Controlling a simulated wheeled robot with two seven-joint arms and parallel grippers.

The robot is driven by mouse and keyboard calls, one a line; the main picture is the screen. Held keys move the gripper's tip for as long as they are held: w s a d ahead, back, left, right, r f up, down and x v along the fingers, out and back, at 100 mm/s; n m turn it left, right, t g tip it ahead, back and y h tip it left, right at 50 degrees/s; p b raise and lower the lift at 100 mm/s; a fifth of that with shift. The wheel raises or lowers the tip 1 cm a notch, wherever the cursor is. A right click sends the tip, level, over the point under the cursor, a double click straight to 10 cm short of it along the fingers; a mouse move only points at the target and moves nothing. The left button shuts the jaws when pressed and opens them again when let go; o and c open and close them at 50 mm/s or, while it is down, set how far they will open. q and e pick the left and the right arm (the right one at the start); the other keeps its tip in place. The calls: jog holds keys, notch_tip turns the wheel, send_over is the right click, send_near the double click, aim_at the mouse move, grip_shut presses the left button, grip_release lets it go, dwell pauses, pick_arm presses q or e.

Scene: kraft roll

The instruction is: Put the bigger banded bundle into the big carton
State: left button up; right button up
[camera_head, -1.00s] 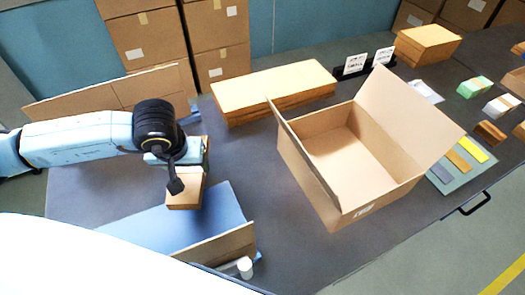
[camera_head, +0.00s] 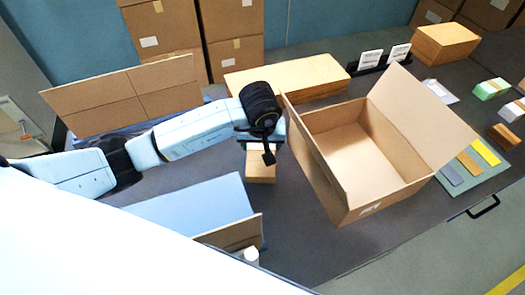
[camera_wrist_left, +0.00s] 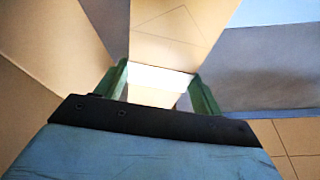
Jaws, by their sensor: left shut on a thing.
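My left gripper (camera_head: 262,143) is shut on a kraft-brown bundle (camera_head: 261,167), which hangs below it just left of the big carton. The wrist and jaws hide the bundle's upper part. In the left wrist view, the green fingers (camera_wrist_left: 160,88) stand on both sides of the pale bundle (camera_wrist_left: 152,96); its band cannot be made out clearly. The big open carton (camera_head: 340,208) stands right of the gripper, flaps spread and its visible floor empty. Smaller banded bundles, one green (camera_head: 491,88) and one white (camera_head: 511,111), lie at the right. My right gripper is out of view.

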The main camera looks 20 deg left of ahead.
aim_at(263, 149)
pick_arm(q)
notch_tip(263, 149, down, 4)
jog(key=shift+d+r, duration=0.15)
jog(key=shift+w, duration=0.15)
jog(key=shift+f, duration=0.2)
jog(key=o, duration=1.1)
